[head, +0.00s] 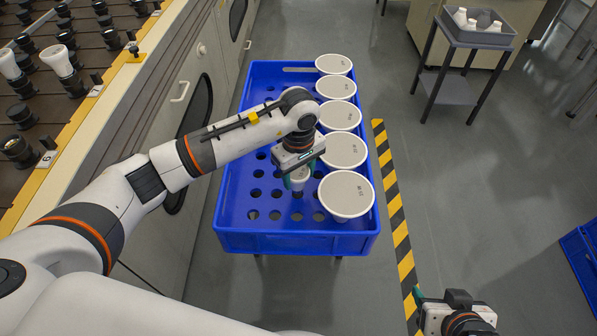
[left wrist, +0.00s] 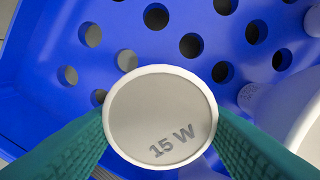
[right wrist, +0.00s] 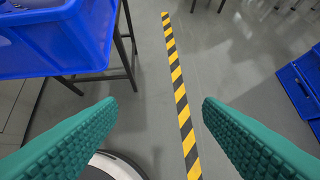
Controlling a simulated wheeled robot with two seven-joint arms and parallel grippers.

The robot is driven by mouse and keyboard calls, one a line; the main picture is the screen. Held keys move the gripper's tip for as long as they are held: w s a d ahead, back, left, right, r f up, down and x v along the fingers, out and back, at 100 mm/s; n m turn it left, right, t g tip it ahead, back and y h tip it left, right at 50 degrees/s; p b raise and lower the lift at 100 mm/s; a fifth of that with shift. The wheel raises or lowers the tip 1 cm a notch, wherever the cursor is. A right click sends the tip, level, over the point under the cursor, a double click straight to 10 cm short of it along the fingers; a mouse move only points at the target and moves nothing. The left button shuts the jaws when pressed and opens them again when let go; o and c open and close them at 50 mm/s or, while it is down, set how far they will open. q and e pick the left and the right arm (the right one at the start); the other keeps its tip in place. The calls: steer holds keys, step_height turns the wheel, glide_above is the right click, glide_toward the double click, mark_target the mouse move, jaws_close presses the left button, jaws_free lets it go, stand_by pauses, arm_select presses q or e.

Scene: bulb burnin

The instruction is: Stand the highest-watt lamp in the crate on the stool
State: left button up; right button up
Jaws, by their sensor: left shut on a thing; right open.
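The blue crate (head: 235,238) has rows of round holes and stands on a stool whose top is hidden under it. A column of white lamps with round flat faces stands along its right side, the nearest being a large lamp (head: 346,193). Their watt marks are too small to read. My left gripper (head: 297,180) is over the crate, shut on a small lamp (left wrist: 160,112) marked 15 W. That lamp is left of the nearest large lamp, face up; I cannot tell whether its base is in a hole. My right gripper (right wrist: 155,108) is open and empty, right of the crate.
A rack (head: 60,110) with sockets and a few white lamps is at the left. A grey tray (head: 478,36) with white items stands on a small stand at the back right. Yellow-black floor tape (head: 393,205) runs right of the crate. Another blue crate (head: 583,255) is at the right edge.

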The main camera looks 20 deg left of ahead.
arm_select(q)
steer(key=shift+f+b, duration=0.3)
steer(key=shift+f, duration=0.05)
arm_select(e)
steer(key=w+t, duration=0.1)
steer(key=w+r, duration=0.1)
steer(key=shift+w+a+r+t+y, duration=0.25)
steer(key=shift+w+a+t+y, duration=0.05)
steer(key=shift+a+t, duration=0.1)
arm_select(q)
steer(key=shift+f, duration=0.15)
arm_select(e)
steer(key=shift+w+a+r, duration=0.1)
steer(key=shift+w+r, duration=0.05)
arm_select(q)
steer(key=shift+f+b, duration=0.45)
steer(key=shift+b, duration=0.05)
steer(key=shift+f, duration=0.3)
steer(key=shift+f+b, duration=0.55)
steer(key=shift+b, duration=0.15)
steer(key=o, duration=1.1)
steer(key=shift+c, duration=0.2)
arm_select(e)
steer(key=w+a+r+t+y, duration=0.1)
steer(key=w+a+r+t, duration=0.1)
steer(key=w+r+t, duration=0.2)
step_height(320, 180, up, 3)
steer(key=shift+w+a+r+t+y, duration=0.1)
steer(key=shift+w+a+t+y, duration=0.25)
steer(key=shift+t, duration=0.65)
